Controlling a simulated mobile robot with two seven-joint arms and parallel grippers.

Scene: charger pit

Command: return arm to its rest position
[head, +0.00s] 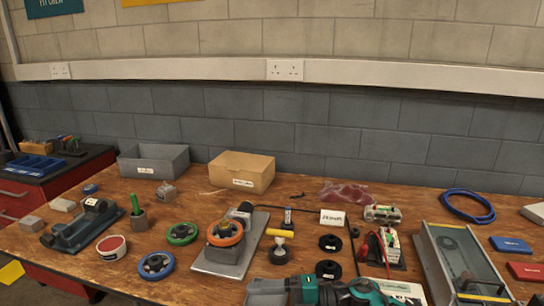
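Neither of my grippers shows in the head view, and no arm link of mine can be made out. Whether they are open or shut is hidden from me. The wooden workbench (110,270) fills the lower half of the view, with tools and parts spread over it.
A teal and black power tool (335,292) lies at the front edge, partly cut off. An orange-ringed wheel (225,233) sits on a grey stand on a plate. A clear-lidded case (460,262) stands at right. A grey bin (153,161) and a cardboard box (241,171) stand behind.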

